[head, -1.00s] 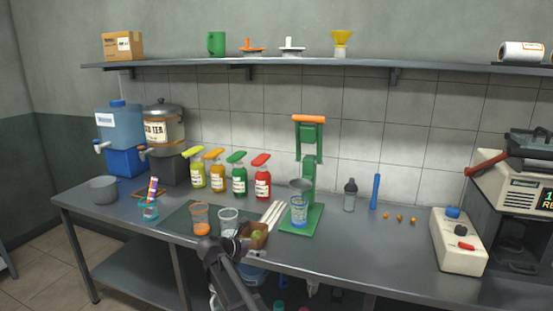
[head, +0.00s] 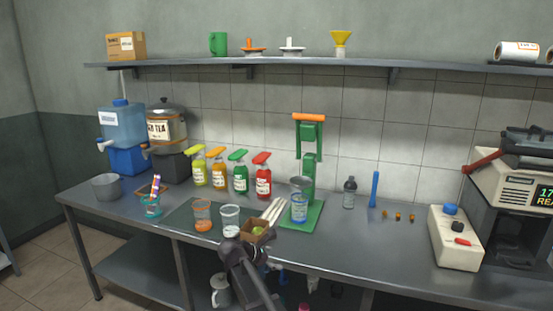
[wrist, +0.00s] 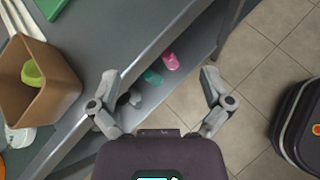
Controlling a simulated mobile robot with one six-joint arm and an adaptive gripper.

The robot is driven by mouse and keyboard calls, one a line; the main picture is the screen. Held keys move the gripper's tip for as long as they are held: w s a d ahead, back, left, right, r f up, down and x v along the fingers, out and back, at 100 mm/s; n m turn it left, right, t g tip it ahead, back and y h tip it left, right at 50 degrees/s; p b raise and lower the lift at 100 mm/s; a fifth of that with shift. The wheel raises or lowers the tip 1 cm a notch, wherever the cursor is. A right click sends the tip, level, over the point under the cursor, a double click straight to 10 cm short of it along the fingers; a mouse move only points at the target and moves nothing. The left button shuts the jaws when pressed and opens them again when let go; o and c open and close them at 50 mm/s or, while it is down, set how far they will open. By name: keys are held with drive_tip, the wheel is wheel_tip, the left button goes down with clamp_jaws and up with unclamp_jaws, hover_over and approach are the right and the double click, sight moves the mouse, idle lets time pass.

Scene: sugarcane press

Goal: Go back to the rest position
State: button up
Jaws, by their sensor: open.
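My gripper (wrist: 160,108) is open and empty in the wrist view, with its two fingers wide apart. It hangs over the front edge of the steel counter (head: 340,255), above the lower shelf and floor. In the head view my arm reaches up from the bottom, and its end lies in front of the counter edge near a small brown box (head: 256,233). The box also shows at the left of the wrist view (wrist: 62,95), with a green fruit inside, apart from the fingers.
A green press (head: 310,175) with a cup at its base stands behind the box. Two cups, one orange (head: 202,215), stand left of the box. A white control box (head: 456,237) is at the right. Pink and teal items (wrist: 169,61) lie on the lower shelf.

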drive_tip(key=s+d+f+m+g+y, duration=0.3)
drive_tip(key=s+d+f+m+y, duration=0.1)
drive_tip(key=s+d+m, duration=0.65)
drive_tip(key=s+d+f+m+g+y, duration=0.45)
drive_tip(key=s+d+m, duration=0.25)
drive_tip(key=s+m, duration=0.55)
wheel_tip(320, 180, up, 14)
drive_tip(key=p, duration=1.4)
drive_tip(key=shift+s+r+n+t, duration=0.15)
drive_tip(key=shift+r+n+t, duration=0.15)
drive_tip(key=shift+t, duration=0.15)
drive_tip(key=shift+d, duration=0.1)
